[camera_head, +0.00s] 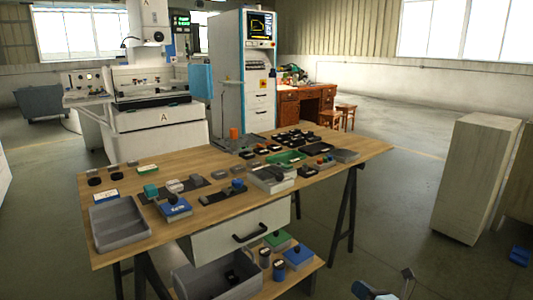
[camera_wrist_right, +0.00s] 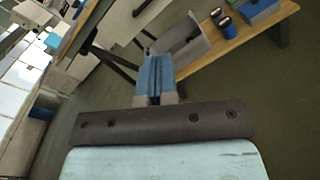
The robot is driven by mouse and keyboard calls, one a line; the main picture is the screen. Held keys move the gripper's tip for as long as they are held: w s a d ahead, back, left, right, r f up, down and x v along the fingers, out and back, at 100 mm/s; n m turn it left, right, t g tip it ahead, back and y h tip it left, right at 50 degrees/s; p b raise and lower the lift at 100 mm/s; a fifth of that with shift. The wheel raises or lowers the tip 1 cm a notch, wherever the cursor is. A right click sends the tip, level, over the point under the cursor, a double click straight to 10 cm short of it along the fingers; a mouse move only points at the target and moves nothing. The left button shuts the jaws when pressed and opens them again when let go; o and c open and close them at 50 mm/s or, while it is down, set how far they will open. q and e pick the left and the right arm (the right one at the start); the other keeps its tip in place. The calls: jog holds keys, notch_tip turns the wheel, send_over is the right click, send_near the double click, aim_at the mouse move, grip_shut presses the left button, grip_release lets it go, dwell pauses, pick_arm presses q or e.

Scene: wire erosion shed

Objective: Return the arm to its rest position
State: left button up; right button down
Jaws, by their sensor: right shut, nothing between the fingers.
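My right gripper (camera_head: 362,289) shows at the bottom edge of the head view, right of the table, over open floor. In the right wrist view, its two blue fingers (camera_wrist_right: 154,62) lie together, shut with nothing between them. It is apart from the table and from the lower shelf. Most of the right arm is out of frame. My left gripper is not in view in either picture.
The wooden worktable (camera_head: 345,161) carries a grey tray (camera_head: 119,242) and many small parts. A drawer (camera_head: 211,243) hangs below it, above a lower shelf (camera_head: 309,269) with boxes. A pale cabinet (camera_head: 472,180) stands at right. Floor between is clear.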

jog(key=s+a+r+m+y, duration=0.1)
jog(key=s+a+r+m, duration=0.2)
jog(key=s+m, duration=0.7)
jog(key=s+a+r+m, duration=0.3)
jog(key=s+m, duration=0.5)
jog(key=s, duration=0.3)
jog(key=s+a+r+m+y, duration=0.1)
jog(key=s+a+r+m, duration=0.25)
jog(key=s+m, duration=0.65)
jog(key=w+a+r+m+h+p, duration=0.1)
jog(key=w+r+m+h+p, duration=0.35)
jog(key=r+p, duration=0.85)
pick_arm(q)
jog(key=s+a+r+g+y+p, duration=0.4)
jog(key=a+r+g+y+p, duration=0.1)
jog(key=p, duration=1.9)
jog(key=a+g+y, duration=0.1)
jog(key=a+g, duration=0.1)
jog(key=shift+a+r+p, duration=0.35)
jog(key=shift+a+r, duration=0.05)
pick_arm(e)
jog(key=s+d+f+m+g+h, duration=0.1)
jog(key=s+d+g+h, duration=0.2)
jog(key=s+d+h, duration=0.1)
jog(key=shift+s+d+f+g, duration=0.35)
jog(key=shift+s+d, duration=0.35)
jog(key=shift+s, duration=0.4)
